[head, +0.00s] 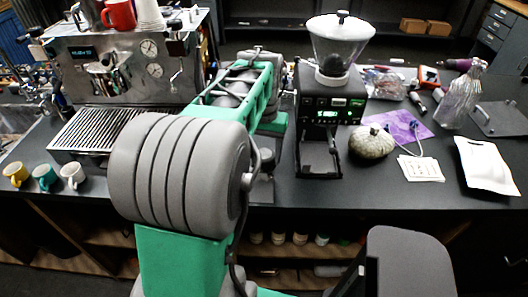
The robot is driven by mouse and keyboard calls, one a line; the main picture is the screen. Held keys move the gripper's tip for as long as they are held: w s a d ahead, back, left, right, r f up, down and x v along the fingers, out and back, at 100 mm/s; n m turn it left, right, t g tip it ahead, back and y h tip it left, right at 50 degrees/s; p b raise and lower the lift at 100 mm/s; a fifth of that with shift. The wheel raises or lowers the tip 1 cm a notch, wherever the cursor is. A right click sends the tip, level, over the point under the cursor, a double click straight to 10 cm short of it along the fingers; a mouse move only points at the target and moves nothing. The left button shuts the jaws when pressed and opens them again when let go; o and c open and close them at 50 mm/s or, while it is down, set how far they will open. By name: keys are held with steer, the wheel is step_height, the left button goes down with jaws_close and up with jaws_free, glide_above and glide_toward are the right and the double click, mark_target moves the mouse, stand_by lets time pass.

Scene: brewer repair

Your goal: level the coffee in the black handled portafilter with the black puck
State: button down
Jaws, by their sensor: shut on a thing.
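My arm reaches over the counter (330,190) in the head view, its far end between the espresso machine (150,70) and the coffee grinder (318,110). My gripper is hidden behind my own arm links, so its fingers cannot be seen. I cannot make out the black handled portafilter or the black puck. A dark object (262,190) shows partly beside my arm near the counter's front edge, but I cannot tell what it is. No coffee surface is visible.
Small yellow, teal and white cups (72,176) stand at the left front edge. A red mug (119,14) and stacked paper cups (150,16) top the machine. Right of the grinder are a round stone-like object (371,142), a purple cloth (402,124), a white pouch (487,165) and a bottle (460,98).

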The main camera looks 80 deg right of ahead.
steer(key=shift+r+p, duration=2.2)
steer(key=shift+r, duration=1.15)
